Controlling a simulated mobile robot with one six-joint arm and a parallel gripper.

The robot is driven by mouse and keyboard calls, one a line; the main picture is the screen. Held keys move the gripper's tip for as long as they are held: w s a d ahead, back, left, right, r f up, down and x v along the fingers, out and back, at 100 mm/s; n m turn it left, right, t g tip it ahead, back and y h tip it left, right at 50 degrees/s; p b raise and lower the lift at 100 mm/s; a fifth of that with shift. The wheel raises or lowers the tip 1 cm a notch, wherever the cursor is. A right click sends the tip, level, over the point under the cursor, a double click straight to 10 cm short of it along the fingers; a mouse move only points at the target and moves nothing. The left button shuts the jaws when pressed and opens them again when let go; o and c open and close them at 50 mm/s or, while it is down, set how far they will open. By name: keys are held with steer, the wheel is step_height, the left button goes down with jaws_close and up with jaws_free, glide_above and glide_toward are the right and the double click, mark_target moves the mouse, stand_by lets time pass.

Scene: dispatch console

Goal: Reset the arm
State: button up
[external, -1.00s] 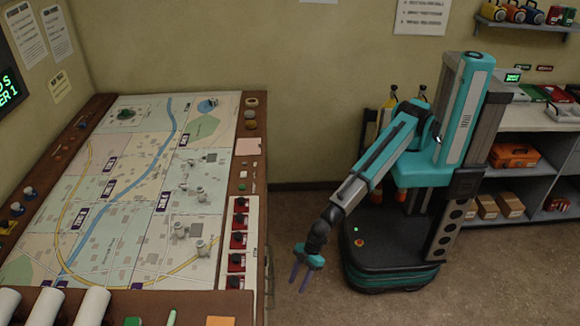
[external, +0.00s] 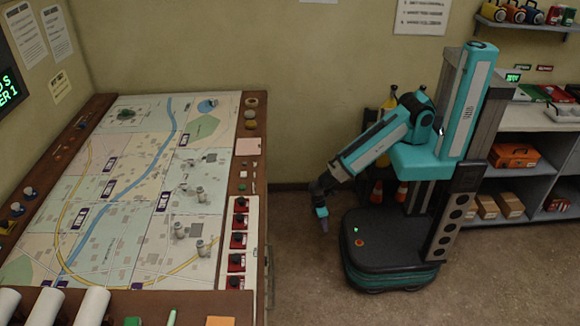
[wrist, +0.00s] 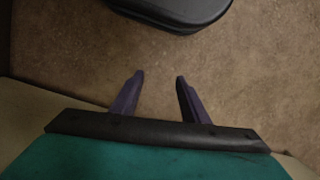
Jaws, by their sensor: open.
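My gripper (external: 323,222) hangs at the end of my folded teal and grey arm, pointing down over open floor, between the map table and my base. In the wrist view my gripper (wrist: 158,82) shows its two purple fingers spread apart with nothing between them. Brown floor lies beneath them, and a dark rounded edge shows at the top of that view. My arm is bent, with the forearm sloping down to the left.
The map table (external: 140,215) stands to the left with small grey pieces on it and a row of red switches (external: 238,240) along its right side. Shelves (external: 520,170) with an orange case (external: 514,155) stand at right. Traffic cones (external: 402,191) are behind my arm. The floor (external: 310,290) between table and base is clear.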

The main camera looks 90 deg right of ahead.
steer(key=s+d+m+g, duration=0.1)
steer(key=s+d, duration=0.3)
steer(key=s, duration=0.2)
steer(key=s+d+r+m+g+p, duration=0.1)
steer(key=s+d+g, duration=0.1)
steer(key=s+d, duration=0.2)
steer(key=s, duration=0.3)
steer(key=shift+d+r+g, duration=0.3)
steer(key=shift+d, duration=0.1)
stand_by(0.8)
